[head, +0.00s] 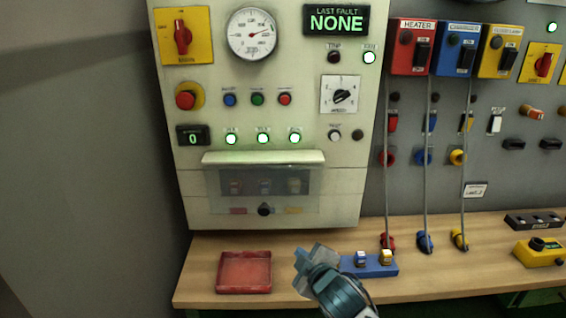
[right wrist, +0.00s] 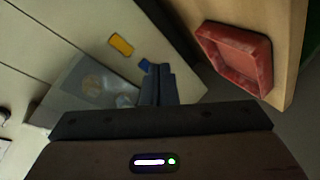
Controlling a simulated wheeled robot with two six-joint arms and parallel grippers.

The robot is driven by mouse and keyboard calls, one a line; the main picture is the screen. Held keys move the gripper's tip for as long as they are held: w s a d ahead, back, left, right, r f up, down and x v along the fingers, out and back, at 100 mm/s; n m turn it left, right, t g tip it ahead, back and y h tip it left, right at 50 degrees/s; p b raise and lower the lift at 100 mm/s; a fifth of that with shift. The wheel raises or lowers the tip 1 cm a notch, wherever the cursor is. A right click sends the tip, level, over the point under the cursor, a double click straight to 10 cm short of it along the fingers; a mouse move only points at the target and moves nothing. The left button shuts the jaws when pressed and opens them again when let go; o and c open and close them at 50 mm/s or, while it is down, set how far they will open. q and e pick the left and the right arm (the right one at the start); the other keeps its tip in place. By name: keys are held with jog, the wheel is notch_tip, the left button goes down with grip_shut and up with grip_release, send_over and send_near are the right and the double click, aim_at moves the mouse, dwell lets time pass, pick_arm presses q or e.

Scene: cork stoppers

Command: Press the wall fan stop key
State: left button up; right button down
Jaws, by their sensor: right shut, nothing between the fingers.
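The pale control panel (head: 320,180) fills the middle of the head view. Its row of small push buttons has a blue one (head: 229,100), a green one (head: 257,99) and a red one (head: 284,99). Their labels are too small to read, so I cannot tell which is the wall fan stop key. My right gripper (head: 305,261) is shut and empty, low in front of the panel over the bench. In the right wrist view its closed fingers (right wrist: 157,85) point toward the panel's lower part. My left gripper is not in view.
A red tray (head: 244,289) lies on the wooden bench (head: 205,268), left of my right gripper. A blue block with small plugs (head: 370,267) is close on its right. A clear cover (head: 262,183) juts from the panel under a pale ledge. Cables hang at right.

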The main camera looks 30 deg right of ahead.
aim_at(285, 100)
jog(key=w+r+n+t+y, duration=0.1)
jog(key=r+n+t, duration=0.4)
jog(key=r, duration=1.1)
jog(key=w+a+r+n+t+y, duration=0.1)
jog(key=r+n+t, duration=0.5)
jog(key=r, duration=1.1)
jog(key=w+n+y, duration=0.1)
jog(key=y, duration=0.1)
jog(key=shift+w+n+y, duration=0.2)
jog(key=shift+n+y, duration=0.1)
jog(key=shift+w+a, duration=0.1)
jog(key=w+d, duration=0.4)
jog(key=w, duration=0.3)
jog(key=shift+w+d+p, duration=0.2)
jog(key=shift+d+p, duration=0.1)
jog(key=shift+p, duration=0.1)
jog(key=shift+w+d, duration=0.1)
jog(key=shift+w, duration=0.05)
jog(key=shift+w+d, duration=0.1)
jog(key=shift+w, duration=0.1)
